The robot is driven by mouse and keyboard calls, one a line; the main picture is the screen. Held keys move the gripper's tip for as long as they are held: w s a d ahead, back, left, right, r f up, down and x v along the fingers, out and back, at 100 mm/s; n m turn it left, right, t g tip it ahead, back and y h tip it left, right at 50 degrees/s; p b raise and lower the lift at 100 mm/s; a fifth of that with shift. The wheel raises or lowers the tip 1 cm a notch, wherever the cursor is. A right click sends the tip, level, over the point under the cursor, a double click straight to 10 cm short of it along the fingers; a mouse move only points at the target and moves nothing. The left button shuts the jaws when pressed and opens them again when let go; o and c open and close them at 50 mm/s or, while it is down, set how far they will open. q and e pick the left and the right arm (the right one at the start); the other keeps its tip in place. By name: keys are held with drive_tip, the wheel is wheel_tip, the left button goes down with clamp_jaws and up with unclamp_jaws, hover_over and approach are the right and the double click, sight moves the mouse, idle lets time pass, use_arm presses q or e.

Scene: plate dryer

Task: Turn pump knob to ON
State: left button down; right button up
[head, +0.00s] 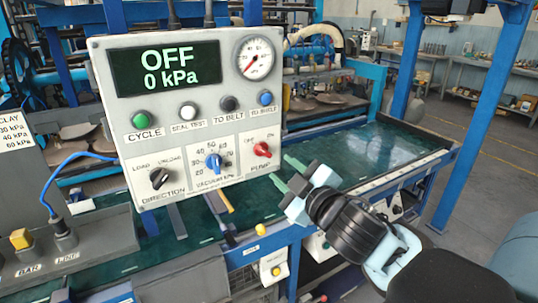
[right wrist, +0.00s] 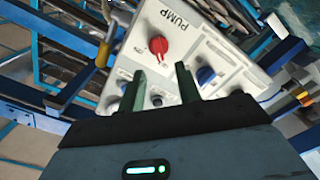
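The red pump knob (head: 262,149) is at the lower right of the grey control panel (head: 220,112), with OFF at its upper left and ON at its upper right. Its exact pointing is too small to tell. The panel's display (head: 166,68) reads OFF and 0 kPa. My right gripper (head: 284,172) is just right of and below the knob, open and empty, with its green fingers apart. In the right wrist view the red knob (right wrist: 158,46) shows beyond and between the fingertips (right wrist: 160,76), not touched. My left gripper is not in view.
The blue vacuum knob (head: 213,162) and black direction knob (head: 159,178) sit left of the pump knob. Several buttons and a round gauge (head: 256,57) are above. A yellow-handled lever (head: 223,198) is below the panel. The green table (head: 360,150) to the right is mostly clear.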

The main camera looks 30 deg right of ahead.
sight(265, 152)
drive_tip(key=shift+w+d+r, duration=0.1)
drive_tip(key=shift+w+d, duration=0.05)
drive_tip(key=shift+w, duration=1.8)
drive_tip(key=shift+w+d+r, duration=0.1)
drive_tip(key=shift+w+d, duration=0.05)
drive_tip(key=shift+w, duration=1.75)
drive_tip(key=shift+f, duration=0.1)
clamp_jaws()
